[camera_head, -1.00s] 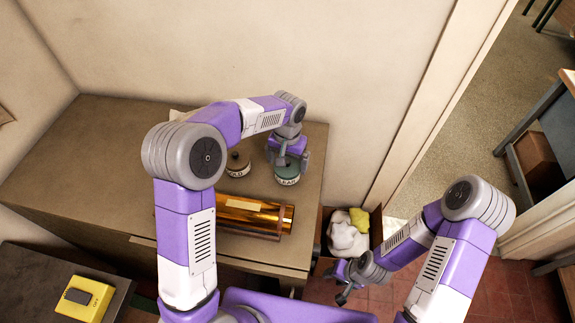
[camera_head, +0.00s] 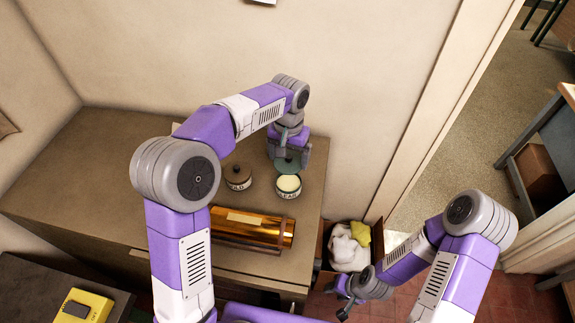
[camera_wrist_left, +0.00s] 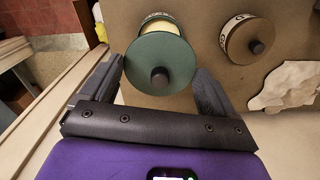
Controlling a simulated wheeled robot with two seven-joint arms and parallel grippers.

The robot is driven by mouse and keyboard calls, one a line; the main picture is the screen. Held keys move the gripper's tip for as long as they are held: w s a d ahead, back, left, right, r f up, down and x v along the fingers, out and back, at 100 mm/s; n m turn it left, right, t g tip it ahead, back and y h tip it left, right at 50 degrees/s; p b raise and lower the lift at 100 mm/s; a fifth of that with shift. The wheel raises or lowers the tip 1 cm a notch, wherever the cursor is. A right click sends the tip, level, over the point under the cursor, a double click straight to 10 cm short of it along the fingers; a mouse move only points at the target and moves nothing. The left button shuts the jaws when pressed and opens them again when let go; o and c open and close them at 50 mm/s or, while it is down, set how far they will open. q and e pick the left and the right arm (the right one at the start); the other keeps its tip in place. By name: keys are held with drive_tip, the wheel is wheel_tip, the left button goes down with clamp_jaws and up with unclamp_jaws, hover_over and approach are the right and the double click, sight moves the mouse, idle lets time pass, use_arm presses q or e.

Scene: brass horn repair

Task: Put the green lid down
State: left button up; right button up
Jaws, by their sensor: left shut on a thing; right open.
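The green lid (camera_head: 287,166) is in my left gripper (camera_head: 288,155), which is shut on it above the cabinet top. In the left wrist view the green lid (camera_wrist_left: 160,55) is a round disc with a dark knob, between the two fingers. The jar (camera_head: 288,189) marked LEAD stands uncovered just in front of the lid in the head view, with pale contents showing. In the wrist view the lid partly hides this jar (camera_wrist_left: 158,22). My right gripper (camera_head: 346,303) is open and empty, low at the right, clear of the cabinet.
A brown-lidded jar (camera_head: 238,178) stands left of the open one. A shiny brass cylinder (camera_head: 253,230) lies near the front of the cabinet top (camera_head: 90,175). A box of white and yellow cloths (camera_head: 349,247) stands right of the cabinet. The cabinet top's left side is clear.

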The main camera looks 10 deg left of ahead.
use_arm(q)
drive_tip(key=w, duration=0.1)
drive_tip(key=w+a+p, duration=0.1)
drive_tip(key=w+r, duration=0.1)
drive_tip(key=shift+w+a, duration=0.35)
drive_tip(key=shift+a, duration=0.05)
drive_tip(key=w+a+f+p, duration=0.1)
drive_tip(key=w+a+f, duration=0.1)
drive_tip(key=w+a+f+p, duration=0.1)
drive_tip(key=w+a+f, duration=0.1)
drive_tip(key=w+f, duration=0.1)
drive_tip(key=w+a+f+p, duration=0.2)
drive_tip(key=w+f, duration=0.1)
drive_tip(key=shift+w+a+f, duration=0.1)
drive_tip(key=shift+a+f, duration=0.05)
drive_tip(key=shift+f, duration=0.05)
wheel_tip(320, 180, down, 5)
drive_tip(key=shift+f, duration=0.3)
drive_tip(key=shift+f, duration=0.2)
drive_tip(key=o, duration=0.8)
drive_tip(key=shift+c, duration=0.2)
